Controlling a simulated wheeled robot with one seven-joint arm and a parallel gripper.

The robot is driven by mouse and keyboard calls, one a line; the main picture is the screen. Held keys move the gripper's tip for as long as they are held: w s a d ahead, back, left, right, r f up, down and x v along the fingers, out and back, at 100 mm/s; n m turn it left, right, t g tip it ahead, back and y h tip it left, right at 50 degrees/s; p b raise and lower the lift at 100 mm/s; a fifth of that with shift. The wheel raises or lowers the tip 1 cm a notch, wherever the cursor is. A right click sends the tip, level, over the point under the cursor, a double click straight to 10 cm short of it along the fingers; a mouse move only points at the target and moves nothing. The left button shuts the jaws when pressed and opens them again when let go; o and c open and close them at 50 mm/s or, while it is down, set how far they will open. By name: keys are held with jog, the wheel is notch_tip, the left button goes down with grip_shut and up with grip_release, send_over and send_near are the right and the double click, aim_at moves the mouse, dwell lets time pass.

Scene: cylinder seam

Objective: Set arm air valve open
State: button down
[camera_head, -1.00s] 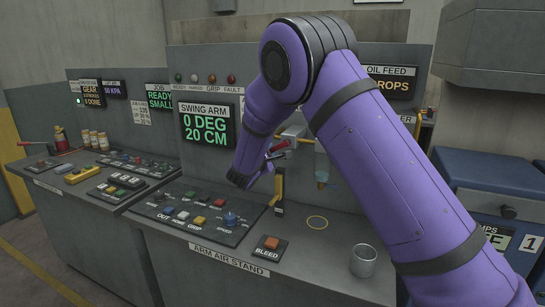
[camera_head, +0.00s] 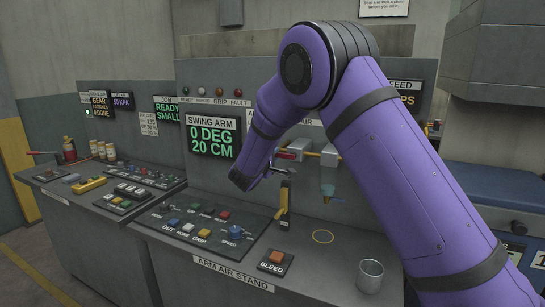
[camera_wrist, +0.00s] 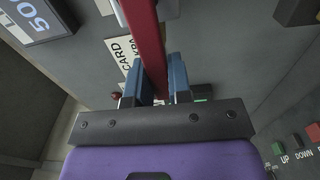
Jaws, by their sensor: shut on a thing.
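The arm air valve has a red lever (camera_head: 290,154) at the yellow pipe on the stand's back panel, partly hidden by my arm in the head view. In the wrist view the red lever (camera_wrist: 146,40) runs from the top of the picture down between the blue fingers. My gripper (camera_wrist: 160,80) is shut on this lever. In the head view my gripper (camera_head: 268,170) is small and partly hidden by my purple wrist. I cannot tell the lever's exact angle to the pipe. The label plate behind it in the wrist view is partly covered.
A yellow-black upright (camera_head: 284,200) stands below. The button panel (camera_head: 205,226), orange bleed button (camera_head: 276,257) and metal cup (camera_head: 371,275) are on the stand top. The swing arm display (camera_head: 213,136) reads 0 DEG, 20 CM.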

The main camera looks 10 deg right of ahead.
dwell(0.3)
jog(key=c, duration=1)
grip_release()
jog(key=shift+c, duration=0.2)
jog(key=v, duration=1)
jog(key=shift+s+a, duration=0.2)
jog(key=shift+s, duration=0.15)
